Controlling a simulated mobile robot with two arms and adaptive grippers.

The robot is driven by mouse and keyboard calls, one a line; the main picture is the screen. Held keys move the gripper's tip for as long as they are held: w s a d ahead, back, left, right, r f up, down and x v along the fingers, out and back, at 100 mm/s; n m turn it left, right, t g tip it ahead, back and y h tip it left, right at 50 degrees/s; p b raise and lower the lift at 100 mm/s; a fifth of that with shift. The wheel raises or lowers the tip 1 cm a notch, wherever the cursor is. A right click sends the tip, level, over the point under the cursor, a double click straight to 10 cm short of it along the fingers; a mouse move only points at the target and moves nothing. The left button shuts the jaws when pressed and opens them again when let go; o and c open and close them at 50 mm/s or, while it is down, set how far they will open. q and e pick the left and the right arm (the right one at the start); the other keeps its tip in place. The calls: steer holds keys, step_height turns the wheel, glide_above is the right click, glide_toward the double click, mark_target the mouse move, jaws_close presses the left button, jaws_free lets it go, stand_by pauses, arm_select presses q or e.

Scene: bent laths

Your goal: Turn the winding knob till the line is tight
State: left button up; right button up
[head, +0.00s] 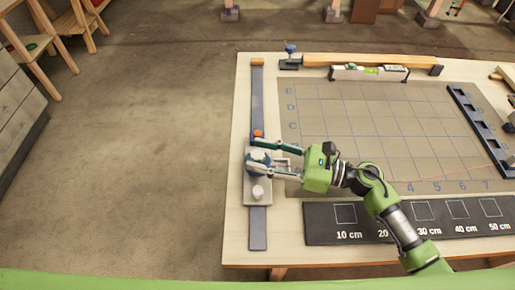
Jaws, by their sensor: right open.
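The winding knob (258,159), round and grey-blue, stands on a pale plate (249,200) on the dark rail at the table's left side. My right gripper (253,152) reaches in from the right with its two fingers spread apart. The fingers are at the knob, one at its far side and one by its near side; I cannot tell whether they touch it. My left gripper is not in view.
A small pale knob (257,191) and an orange piece (258,133) sit close to the winding knob. A spirit level (369,73), a wooden lath (360,60) and a blue-topped clamp (290,58) lie at the back. A dark size strip (325,211) lies in front.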

steer(key=shift+w+a, duration=0.2)
steer(key=shift+a, duration=0.35)
steer(key=c, duration=1.1)
steer(key=shift+s+m+t, duration=0.1)
steer(key=shift+m+t, duration=0.3)
steer(key=shift+t, duration=0.2)
steer(key=m+t+h, duration=0.1)
steer(key=t, duration=0.1)
steer(key=shift+m+t+h+p, duration=0.3)
steer(key=shift+m+p, duration=0.05)
steer(key=shift+m, duration=0.05)
steer(key=shift+m+t+h+p, duration=0.7)
steer(key=shift+m+t+h, duration=1.1)
steer(key=shift+t, duration=0.4)
